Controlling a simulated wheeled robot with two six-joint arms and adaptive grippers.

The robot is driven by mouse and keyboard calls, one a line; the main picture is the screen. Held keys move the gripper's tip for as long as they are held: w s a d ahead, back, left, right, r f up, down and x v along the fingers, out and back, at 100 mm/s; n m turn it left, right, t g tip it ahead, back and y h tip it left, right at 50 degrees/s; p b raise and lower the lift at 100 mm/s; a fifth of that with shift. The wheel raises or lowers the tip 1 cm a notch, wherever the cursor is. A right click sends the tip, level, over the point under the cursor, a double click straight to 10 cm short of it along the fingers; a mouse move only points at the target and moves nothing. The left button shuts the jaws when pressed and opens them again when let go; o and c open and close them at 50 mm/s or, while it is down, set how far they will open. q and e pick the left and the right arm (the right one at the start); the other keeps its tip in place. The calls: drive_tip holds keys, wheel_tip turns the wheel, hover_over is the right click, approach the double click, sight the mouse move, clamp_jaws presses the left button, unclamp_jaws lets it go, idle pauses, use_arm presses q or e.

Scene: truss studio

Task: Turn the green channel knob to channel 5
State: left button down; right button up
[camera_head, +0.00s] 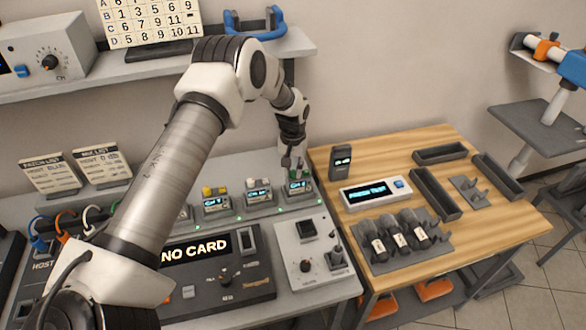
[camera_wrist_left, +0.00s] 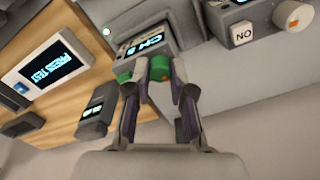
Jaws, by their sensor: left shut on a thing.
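The green channel knob (camera_wrist_left: 160,68) sits on a small grey receiver box (camera_head: 299,196) at the right end of a row of similar boxes. In the left wrist view the knob is between the fingertips of my left gripper (camera_wrist_left: 155,72), which is shut on it. In the head view the gripper (camera_head: 292,167) comes down from above, and its fingers mostly hide the knob. The box's small lit display (camera_wrist_left: 143,45) shows CH and a digit, which I cannot read surely. My right gripper is not in view.
A dark console (camera_head: 215,270) reading NO CARD is in front. To the right, a wooden table (camera_head: 450,150) holds a black handheld unit (camera_head: 340,161), a PRESS TEST box (camera_head: 376,193) and a microphone tray (camera_head: 440,246).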

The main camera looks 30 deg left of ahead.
use_arm(q)
drive_tip(key=shift+n, duration=0.6)
drive_tip(key=c, duration=1)
unclamp_jaws()
